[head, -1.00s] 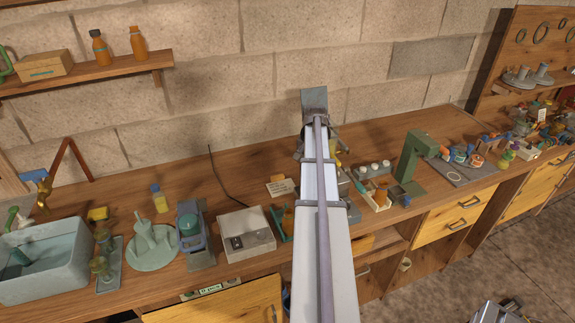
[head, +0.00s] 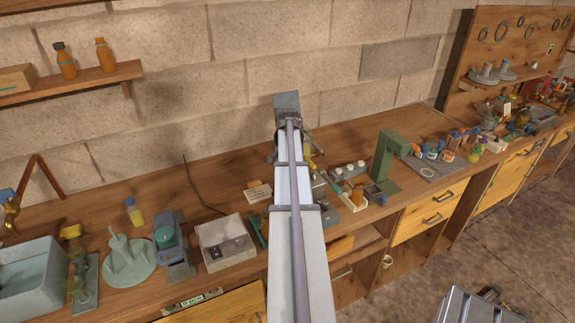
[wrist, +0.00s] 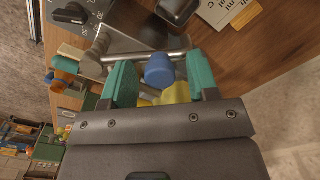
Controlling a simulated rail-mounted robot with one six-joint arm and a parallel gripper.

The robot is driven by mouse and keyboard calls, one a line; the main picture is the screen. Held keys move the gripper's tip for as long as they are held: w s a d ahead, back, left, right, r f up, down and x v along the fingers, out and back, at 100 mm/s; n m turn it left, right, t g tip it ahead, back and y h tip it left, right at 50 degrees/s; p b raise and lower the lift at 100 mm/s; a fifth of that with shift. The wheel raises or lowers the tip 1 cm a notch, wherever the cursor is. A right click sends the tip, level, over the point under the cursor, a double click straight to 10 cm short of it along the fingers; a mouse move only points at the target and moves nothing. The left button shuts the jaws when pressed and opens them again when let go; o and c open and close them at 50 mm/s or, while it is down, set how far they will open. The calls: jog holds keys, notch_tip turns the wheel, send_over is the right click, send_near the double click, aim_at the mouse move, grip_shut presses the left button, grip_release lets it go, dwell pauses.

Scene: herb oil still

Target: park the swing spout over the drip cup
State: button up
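In the wrist view my gripper (wrist: 160,62) is open, its two teal fingers apart. A round blue knob (wrist: 158,70) shows in the gap between them, with space on both sides. A yellow part (wrist: 176,93) lies below the knob, partly hidden by the gripper. A shiny metal tube (wrist: 137,57) runs sideways just beyond the fingertips; it may be the swing spout, but I cannot tell for sure. A dark, rounded open container (wrist: 178,10) at the top edge may be the drip cup. In the head view my arm hides the gripper and most of this spot.
A grey box with a black dial (wrist: 70,14) stands at the wrist view's upper left. A printed card (wrist: 228,10) lies near the dark container. In the head view a green press-like stand (head: 385,160) is right of my arm, and a white box (head: 224,243) is left.

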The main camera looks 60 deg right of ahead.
notch_tip(320, 180, up, 11)
jog(key=p, duration=1.1)
jog(key=shift+f, duration=0.1)
